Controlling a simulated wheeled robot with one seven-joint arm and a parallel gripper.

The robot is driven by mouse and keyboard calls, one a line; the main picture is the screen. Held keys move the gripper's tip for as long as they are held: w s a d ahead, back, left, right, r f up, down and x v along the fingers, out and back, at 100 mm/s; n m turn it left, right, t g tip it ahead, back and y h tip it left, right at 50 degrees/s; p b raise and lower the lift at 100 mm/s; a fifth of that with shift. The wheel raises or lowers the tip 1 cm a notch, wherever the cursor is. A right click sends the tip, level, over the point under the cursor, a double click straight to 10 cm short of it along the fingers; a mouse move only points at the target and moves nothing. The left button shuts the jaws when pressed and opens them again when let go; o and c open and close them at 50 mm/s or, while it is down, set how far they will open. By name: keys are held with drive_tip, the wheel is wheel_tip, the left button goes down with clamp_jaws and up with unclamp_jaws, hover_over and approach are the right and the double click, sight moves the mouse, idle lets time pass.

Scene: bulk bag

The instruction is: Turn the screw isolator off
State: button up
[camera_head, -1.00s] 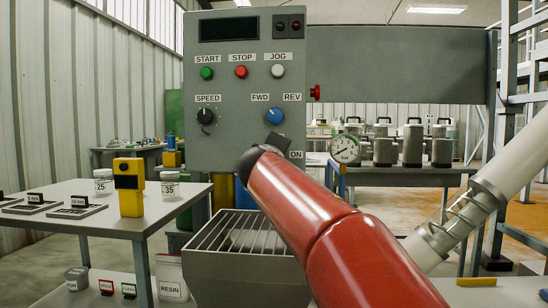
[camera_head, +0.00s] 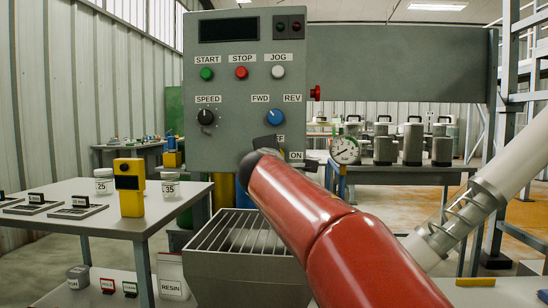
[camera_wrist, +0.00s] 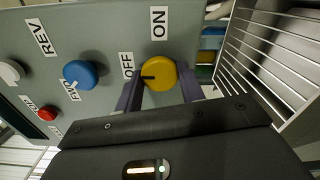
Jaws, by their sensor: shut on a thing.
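The screw isolator is a round yellow knob (camera_wrist: 160,74) on the grey control panel, with a black pointer mark. In the wrist view the mark points left, toward the side of the OFF label (camera_wrist: 127,65). The ON label (camera_wrist: 159,22) is above the knob in that view. My gripper (camera_wrist: 160,88) has one dark finger on each side of the knob and is shut on it. In the head view my gripper (camera_head: 268,146) shows only as a dark piece by the panel's lower right corner, and the arm hides the knob.
The blue FWD/REV knob (camera_head: 275,117) and SPEED knob (camera_head: 206,117) are above on the panel (camera_head: 235,145). A red button (camera_head: 315,93) juts from its right side. A grated hopper (camera_head: 240,270) stands below. A table (camera_head: 165,215) with a yellow device (camera_head: 130,190) is left.

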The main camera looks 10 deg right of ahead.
drive_tip(key=shift+f, duration=0.1)
idle(0.3)
drive_tip(key=o, duration=1)
drive_tip(key=shift+c, duration=0.2)
drive_tip(key=b+v, duration=0.1)
drive_tip(key=v, duration=0.7)
drive_tip(key=shift+b, duration=0.35)
